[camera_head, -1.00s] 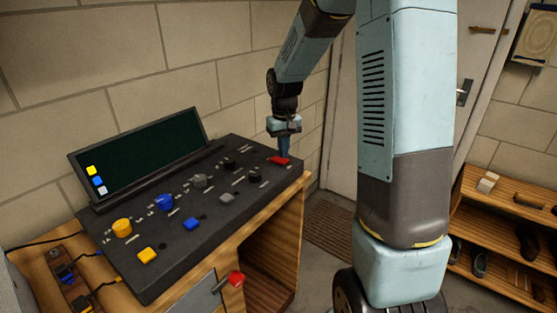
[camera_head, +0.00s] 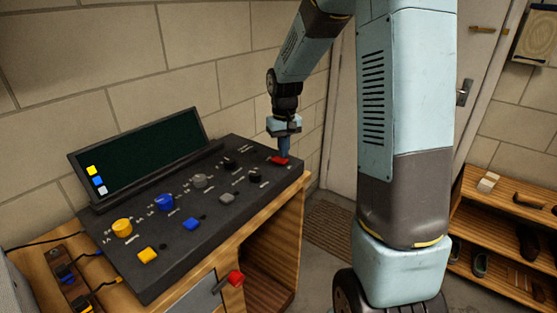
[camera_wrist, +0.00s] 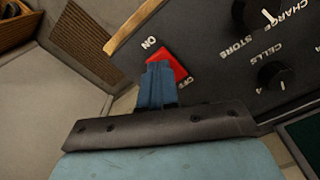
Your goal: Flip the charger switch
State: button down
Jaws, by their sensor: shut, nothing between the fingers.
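The charger switch is a red rocker switch (camera_head: 279,160) at the right end of the dark sloping control panel (camera_head: 215,205). In the wrist view the red switch (camera_wrist: 168,68) sits between the white labels ON and OFF. My gripper (camera_head: 284,152) points down over it, with its blue fingers shut and empty. In the wrist view the fingertips (camera_wrist: 158,68) overlap the switch and hide part of it. They are at or very close to its surface; I cannot tell whether they touch. Which way the switch is tilted is not clear.
Black knobs (camera_wrist: 276,75) stand on the panel beside the switch. Yellow, blue and grey knobs and buttons fill the rest of it. A dark screen (camera_head: 140,160) stands at the back. A red-handled lever (camera_head: 235,278) is below the front edge. A shelf (camera_head: 505,250) stands at right.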

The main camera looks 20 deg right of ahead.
aim_at(284, 160)
jog(key=shift+f, duration=0.85)
dwell(0.6)
jog(key=shift+r, duration=3.5)
jog(key=shift+s+r, duration=0.1)
jog(key=shift+r, duration=0.05)
jog(key=s+r+t, duration=0.2)
jog(key=s+r, duration=0.2)
jog(key=s, duration=0.5)
jog(key=s+r+t, duration=0.1)
jog(key=s+r, duration=0.3)
jog(key=s, duration=0.5)
jog(key=s+r+m+t, duration=0.1)
jog(key=s+r, duration=0.3)
jog(key=s, duration=0.6)
jog(key=shift+r+t, duration=0.25)
jog(key=shift+t, duration=0.55)
